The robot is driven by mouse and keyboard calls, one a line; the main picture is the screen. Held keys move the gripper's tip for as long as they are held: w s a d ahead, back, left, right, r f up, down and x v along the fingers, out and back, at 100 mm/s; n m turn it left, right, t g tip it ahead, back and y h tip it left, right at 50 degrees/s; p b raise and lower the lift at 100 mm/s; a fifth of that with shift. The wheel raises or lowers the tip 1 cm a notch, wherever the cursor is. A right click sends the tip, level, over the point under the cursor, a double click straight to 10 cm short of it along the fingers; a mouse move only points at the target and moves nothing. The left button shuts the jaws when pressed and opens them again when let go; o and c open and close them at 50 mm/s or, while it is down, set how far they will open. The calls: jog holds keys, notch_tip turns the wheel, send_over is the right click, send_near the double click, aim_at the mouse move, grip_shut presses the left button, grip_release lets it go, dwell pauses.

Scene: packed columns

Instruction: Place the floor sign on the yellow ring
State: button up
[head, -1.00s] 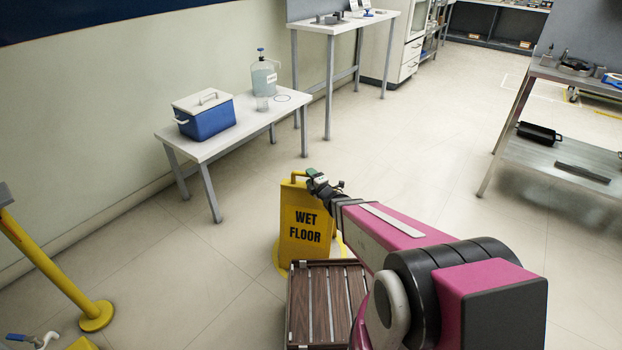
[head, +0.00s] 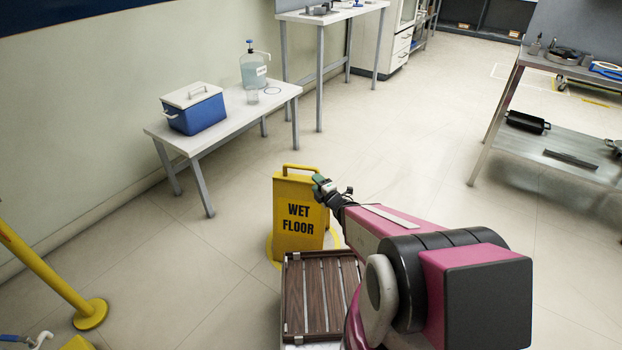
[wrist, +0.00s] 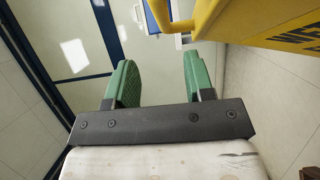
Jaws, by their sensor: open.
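The yellow floor sign (head: 299,213), lettered WET FLOOR, stands upright on the floor in the head view, with a handle loop on top. The yellow ring (head: 335,240) lies flat on the floor around the sign's base; its front is partly hidden by the sign and a slatted wooden top. My gripper (head: 324,186) is just right of the sign's upper edge. In the wrist view its green fingers (wrist: 157,82) are apart with nothing between them. The sign (wrist: 279,22) shows at the upper right there, beyond the right finger.
A slatted wooden top (head: 320,293) is close in front of the sign. A white table (head: 215,134) with a blue cooler (head: 194,110) and a jug stands behind left. A yellow post (head: 48,272) is at left, a steel shelf (head: 560,160) at right. Floor between is clear.

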jog(key=w+d+m+g+h, duration=0.1)
jog(key=d+m+g+h, duration=0.4)
jog(key=d+m+h, duration=0.75)
jog(key=s+a+r+m+g+y, duration=0.1)
jog(key=s+r+m+g+y, duration=0.2)
jog(key=s+m+g, duration=0.7)
notch_tip(320, 180, up, 2)
jog(key=shift+s+m+g, duration=0.3)
jog(key=shift+s+m, duration=0.35)
jog(key=shift+s, duration=0.05)
jog(key=shift+a+y, duration=0.1)
jog(key=shift+y, duration=0.15)
